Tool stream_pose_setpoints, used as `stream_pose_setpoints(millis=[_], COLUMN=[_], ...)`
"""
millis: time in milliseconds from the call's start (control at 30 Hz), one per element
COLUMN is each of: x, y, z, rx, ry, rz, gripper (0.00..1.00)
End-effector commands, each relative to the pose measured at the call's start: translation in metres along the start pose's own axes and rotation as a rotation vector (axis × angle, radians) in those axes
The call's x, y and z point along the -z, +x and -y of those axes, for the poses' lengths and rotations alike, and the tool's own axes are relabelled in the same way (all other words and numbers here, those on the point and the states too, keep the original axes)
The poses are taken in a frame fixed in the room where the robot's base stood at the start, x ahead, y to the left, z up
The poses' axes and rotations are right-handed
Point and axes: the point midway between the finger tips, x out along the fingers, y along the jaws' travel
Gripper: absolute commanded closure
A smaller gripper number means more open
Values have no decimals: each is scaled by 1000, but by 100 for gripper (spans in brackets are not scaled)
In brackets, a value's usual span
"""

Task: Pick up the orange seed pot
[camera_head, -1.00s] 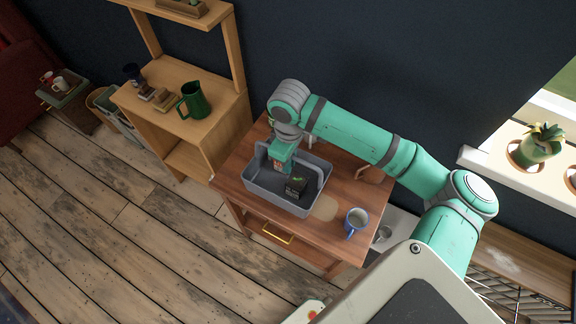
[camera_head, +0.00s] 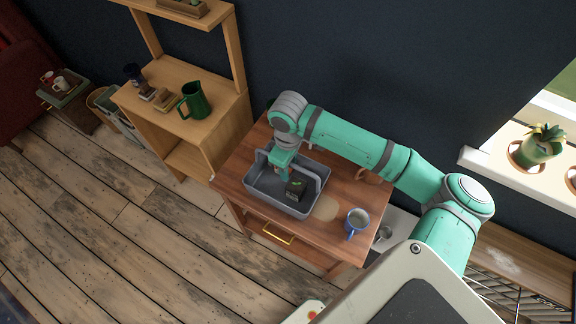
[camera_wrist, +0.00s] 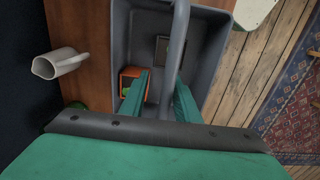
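The orange seed pot (camera_wrist: 130,82), a small square pot with green inside, sits in the grey caddy (camera_wrist: 119,35) in the wrist view. My gripper (camera_wrist: 162,88) is open, with its two green fingers spread over the caddy. The left finger is beside the pot and partly covers it. The caddy's handle (camera_wrist: 180,30) shows in the gap between the fingers; contact cannot be told. In the head view my gripper (camera_head: 284,174) reaches down into the caddy (camera_head: 272,201) and hides the orange pot.
A dark square pot (camera_head: 296,188) sits in the caddy near my gripper. A blue mug (camera_head: 356,221) stands at the wooden table's (camera_head: 335,246) right end. A pale mug (camera_wrist: 58,64) lies left of the caddy in the wrist view. A shelf with a green jug (camera_head: 194,101) stands left.

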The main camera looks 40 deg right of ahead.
Motion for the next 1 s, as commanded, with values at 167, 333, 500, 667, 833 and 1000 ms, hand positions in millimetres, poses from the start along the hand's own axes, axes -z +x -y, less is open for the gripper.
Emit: stream_pose_setpoints(millis=[167, 333, 500, 667, 833, 1000], x=[1, 3, 2, 2, 2, 7], y=[-30, -63, -90, -104, -109, -108], z=[0, 4, 4, 5, 5, 8], rx=[-2, -4, -2, -2, -1, 3], ry=[-2, -1, -1, -1, -1, -4], rz=[-1, -2, 0, 1, 2, -16], gripper=[71, 71, 71, 71, 71, 71])
